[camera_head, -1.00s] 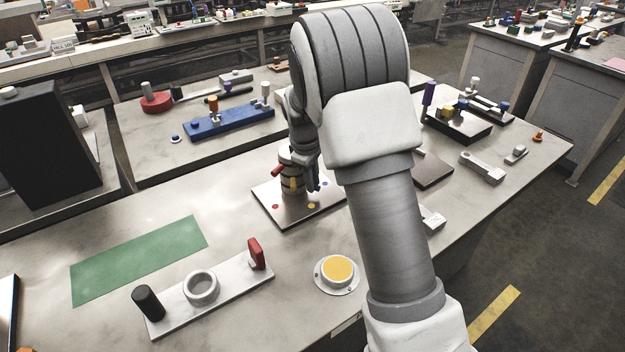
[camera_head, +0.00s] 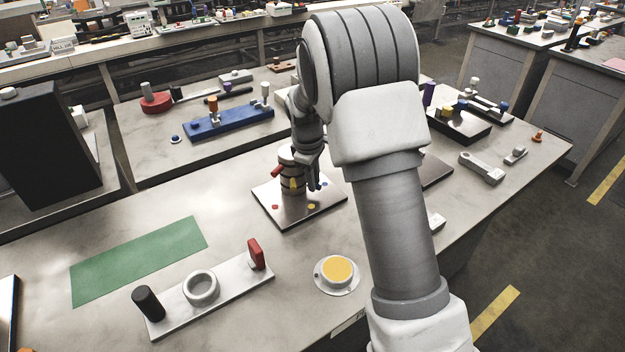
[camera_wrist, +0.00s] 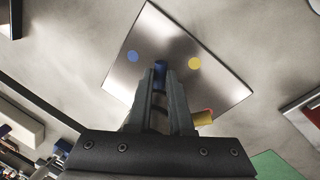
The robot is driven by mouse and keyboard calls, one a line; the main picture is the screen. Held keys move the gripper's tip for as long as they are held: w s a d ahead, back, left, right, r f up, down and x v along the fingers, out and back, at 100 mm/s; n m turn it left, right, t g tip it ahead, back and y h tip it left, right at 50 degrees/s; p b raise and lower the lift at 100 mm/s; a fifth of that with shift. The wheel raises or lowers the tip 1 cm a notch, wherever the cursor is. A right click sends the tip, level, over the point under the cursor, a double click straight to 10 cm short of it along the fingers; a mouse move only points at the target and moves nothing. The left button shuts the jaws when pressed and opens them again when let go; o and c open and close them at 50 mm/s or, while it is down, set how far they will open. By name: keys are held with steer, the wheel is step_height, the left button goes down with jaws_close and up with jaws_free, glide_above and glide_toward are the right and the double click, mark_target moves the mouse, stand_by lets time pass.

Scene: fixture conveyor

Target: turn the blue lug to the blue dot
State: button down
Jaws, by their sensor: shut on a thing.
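A stack of rings on a post stands on a square metal plate (camera_head: 270,208) with a red dot (camera_head: 275,206), a yellow dot (camera_head: 311,206) and a blue dot (camera_head: 325,184). A red lug (camera_head: 278,171) and a yellow lug (camera_head: 293,184) stick out from the stack. My gripper (camera_head: 314,186) is at the stack's right side. In the wrist view my gripper (camera_wrist: 161,75) is shut on the blue lug (camera_wrist: 160,68). The lug points between the blue dot (camera_wrist: 133,56) and the yellow dot (camera_wrist: 194,63), nearer the blue. My fingers hide most of the stack there.
In front are a grey fixture bar (camera_head: 225,298) with a ring and pegs, and a round yellow button (camera_head: 337,270). A green mat (camera_head: 140,260) lies at left. A blue fixture (camera_head: 230,122) stands behind. Bare table lies between the mat and plate.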

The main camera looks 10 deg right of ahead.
steer(key=w+n, duration=0.1)
steer(key=d+n+p, duration=0.1)
steer(key=n, duration=0.1)
steer(key=shift+w+d+r+n+y, duration=0.1)
steer(key=shift+w+n+y, duration=0.2)
steer(key=shift+w+y, duration=0.1)
steer(key=shift+w+d+n+p, duration=0.1)
steer(key=shift+w+n+p, duration=0.3)
steer(key=shift+n, duration=0.4)
steer(key=shift+w+d+n+p, duration=0.1)
steer(key=shift+w+n+p, duration=0.25)
steer(key=shift+n, duration=0.45)
steer(key=shift+a+y, duration=0.1)
steer(key=shift+y, duration=0.2)
steer(key=c, duration=0.8)
jaws_free()
steer(key=s+r, duration=0.1)
steer(key=r, duration=0.4)
steer(key=s+r+p, duration=0.1)
steer(key=r, duration=0.5)
steer(key=s+r, duration=0.1)
steer(key=r, duration=0.5)
steer(key=shift+s, duration=0.2)
